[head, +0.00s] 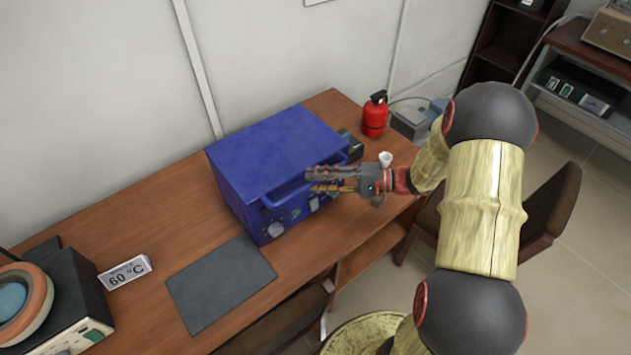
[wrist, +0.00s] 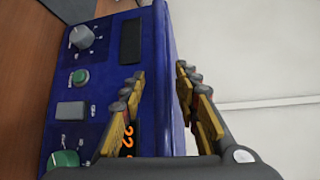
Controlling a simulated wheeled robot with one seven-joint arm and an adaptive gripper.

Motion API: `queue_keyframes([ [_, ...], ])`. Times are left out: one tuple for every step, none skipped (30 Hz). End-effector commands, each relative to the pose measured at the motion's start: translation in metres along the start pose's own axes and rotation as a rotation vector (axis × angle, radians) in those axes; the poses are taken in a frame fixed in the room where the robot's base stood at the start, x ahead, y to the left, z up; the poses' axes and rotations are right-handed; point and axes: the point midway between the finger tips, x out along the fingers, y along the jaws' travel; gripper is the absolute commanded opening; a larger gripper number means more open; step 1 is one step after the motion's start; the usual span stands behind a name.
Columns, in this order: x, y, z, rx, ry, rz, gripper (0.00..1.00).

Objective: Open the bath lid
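The blue bath (head: 275,165) stands on the wooden table, with its lid (head: 270,145) down as a flat blue top. A blue bar handle (head: 283,196) runs along the upper front edge. My gripper (head: 312,180) is at the right part of this edge, its fingers apart, one above the other. In the wrist view the fingers (wrist: 160,82) are also apart, with the blue body (wrist: 160,40) showing between them. I cannot tell whether they touch the handle. The front panel shows a knob (wrist: 82,37), a green button (wrist: 80,77) and lit orange digits (wrist: 126,140).
A grey mat (head: 220,283), a 60 °C sign (head: 125,273) and a dark device (head: 70,295) lie to the left. A red extinguisher (head: 375,115) and a white cup (head: 385,158) stand to the right. The wall is close behind the bath.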

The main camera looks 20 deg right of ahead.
Motion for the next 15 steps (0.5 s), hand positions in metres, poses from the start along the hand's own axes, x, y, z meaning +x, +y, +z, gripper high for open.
queue_keyframes([
  [0.0034,0.0002,0.0002,0.0,-0.001,0.0,0.32],
  [0.0047,0.0001,0.0001,0.0,0.0,0.0,0.32],
  [0.0059,-0.0001,0.0001,0.0,0.0,0.0,0.32],
  [0.0066,-0.0002,0.0001,0.0,0.0,0.0,0.32],
  [0.0069,-0.0002,0.0001,0.0,0.0,0.0,0.32],
  [0.0071,-0.0003,0.0001,0.0,0.0,0.0,0.32],
  [0.0071,-0.0003,0.0001,0.0,0.0,0.0,0.32],
  [0.007,-0.0004,0.0001,0.0,0.001,0.0,0.32],
  [0.0069,-0.0004,0.0001,0.0,0.0,0.0,0.32],
  [0.0069,-0.0004,0.0001,0.0,0.0,0.0,0.32],
  [0.0068,-0.0004,0.0001,0.0,0.0,0.0,0.32],
  [0.0068,-0.0003,0.0001,0.001,0.0,0.0,0.29],
  [0.0068,-0.0004,0.0001,0.0,0.0,0.0,0.28],
  [0.0067,-0.0003,0.0001,0.0,0.0,0.0,0.26],
  [0.0067,-0.0003,0.0001,0.001,0.0,0.0,0.24],
])
